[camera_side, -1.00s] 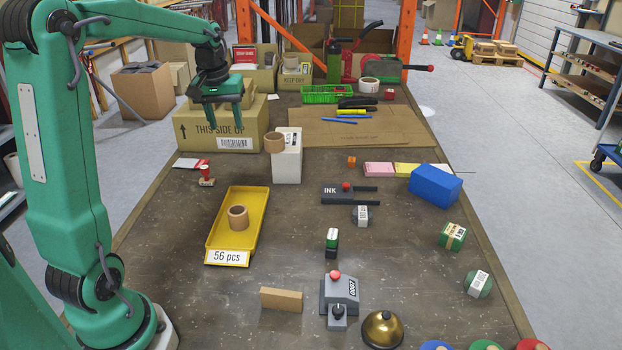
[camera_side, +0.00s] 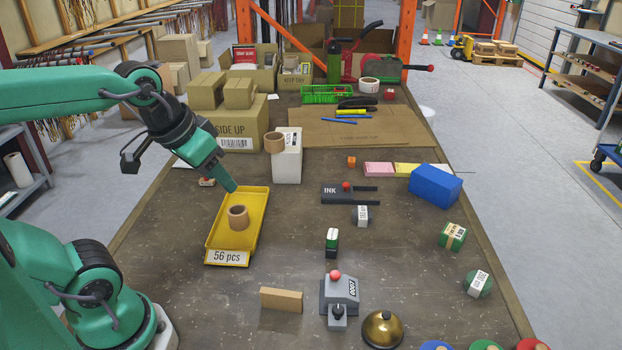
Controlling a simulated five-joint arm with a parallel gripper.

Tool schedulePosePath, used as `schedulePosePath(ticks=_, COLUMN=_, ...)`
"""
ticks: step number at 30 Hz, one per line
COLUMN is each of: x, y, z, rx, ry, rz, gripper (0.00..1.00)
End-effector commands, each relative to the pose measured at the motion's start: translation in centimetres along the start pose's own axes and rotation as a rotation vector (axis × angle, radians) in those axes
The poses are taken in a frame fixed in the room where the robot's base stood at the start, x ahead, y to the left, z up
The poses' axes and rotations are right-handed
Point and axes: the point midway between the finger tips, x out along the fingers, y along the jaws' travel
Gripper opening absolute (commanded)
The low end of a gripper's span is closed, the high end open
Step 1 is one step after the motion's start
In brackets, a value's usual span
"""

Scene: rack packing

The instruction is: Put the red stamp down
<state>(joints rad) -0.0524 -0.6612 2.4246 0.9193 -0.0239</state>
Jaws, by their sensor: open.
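The red stamp (camera_side: 206,183) is on the table, just left of the yellow tray. Only its low part shows; my gripper hides its upper part. My gripper (camera_side: 229,185) is open and slants down to the right, in front of the stamp in this view. Its fingers overlap, seen from the side, and the tip overlaps the tray's upper left edge. I cannot tell the height of the tip or whether it touches the stamp or the tray. I see nothing held in it.
A black INK pad (camera_side: 340,192) lies to the right. The table between the tray and the small stamps is clear.

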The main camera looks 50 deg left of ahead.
Motion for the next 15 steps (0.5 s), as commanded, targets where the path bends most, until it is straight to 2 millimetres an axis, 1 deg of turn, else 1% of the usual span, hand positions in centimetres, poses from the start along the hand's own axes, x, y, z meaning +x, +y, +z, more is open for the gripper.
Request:
schedulePosePath(ticks=1, x=-0.1, y=0.4, z=0.7, rx=0.023, ry=0.012, rz=0.008, gripper=0.47)
schedulePosePath(ticks=3, x=0.0, y=0.8, z=1.4, rx=0.045, ry=0.023, rz=0.016, gripper=0.47)
schedulePosePath(ticks=6, x=0.0, y=1.1, z=2.0, rx=0.065, ry=0.031, rz=0.023, gripper=0.47)
schedulePosePath(ticks=15, x=0.1, y=1.1, z=2.2, rx=0.072, ry=0.033, rz=0.025, gripper=0.47)
